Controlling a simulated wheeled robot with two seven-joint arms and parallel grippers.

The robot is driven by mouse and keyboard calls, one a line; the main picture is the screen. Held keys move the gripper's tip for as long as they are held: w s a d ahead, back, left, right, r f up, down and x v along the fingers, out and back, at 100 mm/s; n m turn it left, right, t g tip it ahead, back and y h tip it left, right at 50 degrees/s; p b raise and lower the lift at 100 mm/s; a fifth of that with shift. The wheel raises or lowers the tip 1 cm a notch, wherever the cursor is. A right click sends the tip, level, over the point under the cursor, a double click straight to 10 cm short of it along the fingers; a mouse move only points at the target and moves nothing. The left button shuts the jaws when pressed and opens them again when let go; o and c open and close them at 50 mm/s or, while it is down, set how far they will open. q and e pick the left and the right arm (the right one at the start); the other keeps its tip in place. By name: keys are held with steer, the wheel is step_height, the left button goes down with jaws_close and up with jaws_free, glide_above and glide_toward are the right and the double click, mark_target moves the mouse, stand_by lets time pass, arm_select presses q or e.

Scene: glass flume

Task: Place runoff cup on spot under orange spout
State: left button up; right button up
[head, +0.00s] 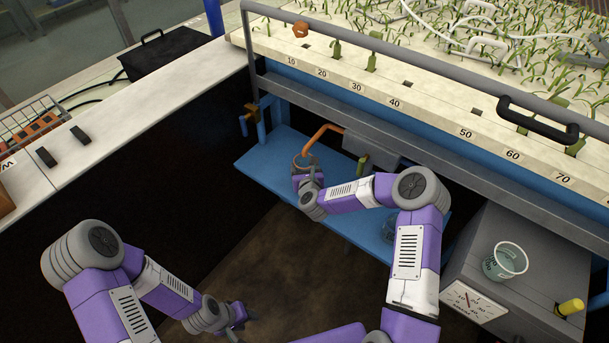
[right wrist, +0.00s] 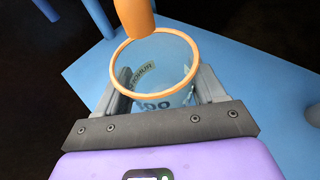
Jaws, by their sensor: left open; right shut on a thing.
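The runoff cup (right wrist: 158,75) is clear with an orange rim and printed lettering, seen from above in the right wrist view. My right gripper (right wrist: 158,95) is shut on it, one finger on each side. The orange spout (head: 322,132) bends down over the blue shelf in the head view; its tip (right wrist: 133,15) overlaps the cup's far rim in the right wrist view. My right gripper (head: 306,172) is below the spout in the head view. I cannot tell whether the cup touches the shelf; the spot is not visible. My left gripper (head: 236,317) is open and empty, low over the dark floor.
The blue shelf (head: 262,167) runs under the planted bench. A second clear cup (head: 506,261) stands on a grey box at the right, near a yellow knob (head: 570,307). A grey box (head: 370,146) is right of the spout. A glass-like object (head: 388,230) is partly behind my right arm.

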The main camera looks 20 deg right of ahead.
steer(key=shift+s+f+b, duration=0.1)
steer(key=shift+f+b, duration=0.25)
steer(key=shift+f, duration=1.2)
steer(key=shift+f, duration=0.15)
steer(key=o, duration=1)
steer(key=shift+o, duration=0.2)
